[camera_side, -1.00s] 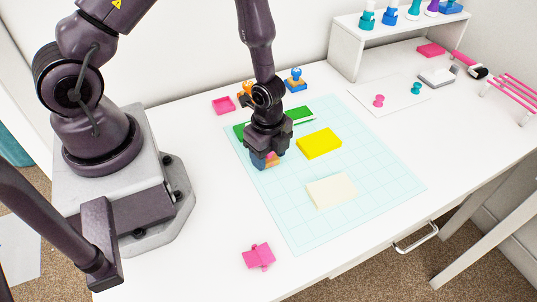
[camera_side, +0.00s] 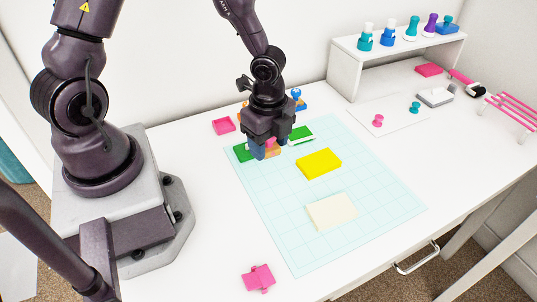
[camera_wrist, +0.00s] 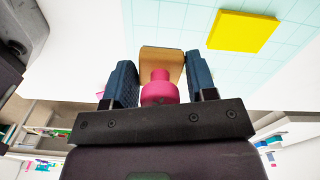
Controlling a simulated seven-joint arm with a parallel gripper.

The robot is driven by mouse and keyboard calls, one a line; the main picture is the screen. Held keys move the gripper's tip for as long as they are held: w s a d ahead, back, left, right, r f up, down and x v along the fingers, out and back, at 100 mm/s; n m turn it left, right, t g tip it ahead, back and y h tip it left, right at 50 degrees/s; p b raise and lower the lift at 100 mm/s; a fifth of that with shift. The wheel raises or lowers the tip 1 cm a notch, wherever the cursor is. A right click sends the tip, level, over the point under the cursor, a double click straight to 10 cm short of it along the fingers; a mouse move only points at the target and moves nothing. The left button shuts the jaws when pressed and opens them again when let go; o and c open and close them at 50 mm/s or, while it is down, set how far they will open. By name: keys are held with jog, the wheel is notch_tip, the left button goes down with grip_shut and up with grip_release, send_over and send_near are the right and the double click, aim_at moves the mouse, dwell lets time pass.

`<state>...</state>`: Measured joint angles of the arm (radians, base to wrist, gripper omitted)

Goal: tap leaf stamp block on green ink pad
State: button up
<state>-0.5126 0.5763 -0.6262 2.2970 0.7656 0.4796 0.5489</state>
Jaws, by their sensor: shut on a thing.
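My gripper (camera_side: 264,150) is shut on the stamp block (camera_side: 271,151), gripping its pink knob. In the wrist view the pink knob (camera_wrist: 160,88) sits between the two blue fingers, with the tan wooden block (camera_wrist: 162,62) beyond it. The leaf face is hidden. Green ink pad surfaces show on both sides of my gripper in the side view, at the left (camera_side: 242,152) and at the right (camera_side: 301,133); the middle is hidden behind the gripper. The block is at or just in front of the green; I cannot tell whether they touch.
A yellow pad (camera_side: 318,163) and a cream card (camera_side: 331,211) lie on the light blue grid mat (camera_side: 375,205). A pink tray (camera_side: 223,125) and blue-and-orange stamps stand behind my gripper. A pink piece (camera_side: 258,278) lies at the front. A white shelf (camera_side: 345,75) holds several bottles.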

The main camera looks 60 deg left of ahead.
jog(key=shift+r, duration=0.2)
jog(key=o, duration=0.4)
jog(key=c, duration=0.4)
jog(key=shift+s+f, duration=0.15)
jog(key=shift+f, duration=0.15)
jog(key=shift+n, duration=0.7)
jog(key=w+a, duration=0.1)
jog(key=w, duration=0.1)
jog(key=w+a+f, duration=0.1)
jog(key=w+a, duration=0.1)
jog(key=w, duration=0.1)
jog(key=w+a+f, duration=0.1)
jog(key=w, duration=0.2)
jog(key=shift+a+f, duration=0.2)
jog(key=shift+m, duration=0.5)
jog(key=w+a, duration=0.6)
jog(key=shift+w, duration=0.15)
jog(key=shift+c, duration=1.4)
jog(key=shift+a+r+m, duration=0.1)
jog(key=shift+r+m, duration=0.05)
jog(key=shift+m, duration=0.15)
